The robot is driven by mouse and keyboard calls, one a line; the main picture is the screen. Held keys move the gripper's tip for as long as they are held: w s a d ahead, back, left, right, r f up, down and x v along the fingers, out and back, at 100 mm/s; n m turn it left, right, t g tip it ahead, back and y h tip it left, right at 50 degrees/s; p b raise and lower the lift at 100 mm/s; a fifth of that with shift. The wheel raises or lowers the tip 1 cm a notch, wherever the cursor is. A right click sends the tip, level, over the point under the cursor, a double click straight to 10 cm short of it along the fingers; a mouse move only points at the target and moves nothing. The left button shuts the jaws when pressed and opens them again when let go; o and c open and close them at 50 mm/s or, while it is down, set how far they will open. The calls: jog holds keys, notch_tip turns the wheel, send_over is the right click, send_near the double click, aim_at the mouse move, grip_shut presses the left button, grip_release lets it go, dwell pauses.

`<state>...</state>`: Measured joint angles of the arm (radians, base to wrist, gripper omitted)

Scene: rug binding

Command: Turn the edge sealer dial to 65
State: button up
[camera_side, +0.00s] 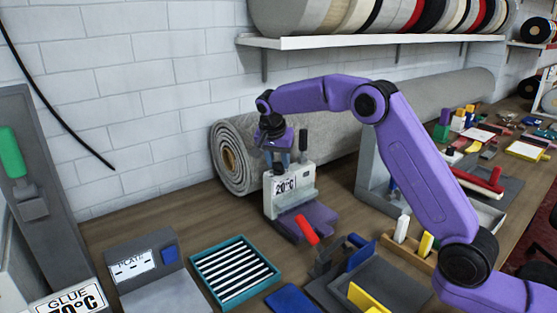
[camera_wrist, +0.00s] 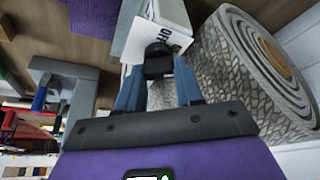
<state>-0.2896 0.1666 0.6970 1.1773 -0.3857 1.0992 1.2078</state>
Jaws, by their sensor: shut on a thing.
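The edge sealer, as I take it, is a pale box-shaped machine (camera_side: 303,178) with a purple base plate and a label reading "20°C". It stands in front of the grey rug roll. Its black dial (camera_wrist: 158,58) shows in the wrist view beside a white card with partly hidden lettering, perhaps "OFF". My gripper (camera_side: 286,157) reaches down over the top of the machine. In the wrist view its two blue fingers (camera_wrist: 158,76) are shut on the black dial, one on each side. The dial's pointer and any number 65 cannot be read.
The grey rug roll (camera_side: 235,150) lies close behind the machine. A grey frame-like stand (camera_side: 371,175) is to its right.

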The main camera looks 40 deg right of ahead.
jog(key=m+g, duration=0.1)
jog(key=m, duration=0.1)
jog(key=m+g, duration=0.1)
jog(key=m, duration=0.2)
jog(key=shift+w+a+m+h, duration=0.1)
jog(key=shift+w+m+h, duration=0.1)
jog(key=shift+m+h, duration=0.15)
jog(key=shift+m+g, duration=0.7)
jog(key=shift+m, duration=1.45)
jog(key=shift+g, duration=0.3)
jog(key=o, duration=1)
jog(key=shift+o, duration=0.2)
jog(key=shift+n, duration=0.4)
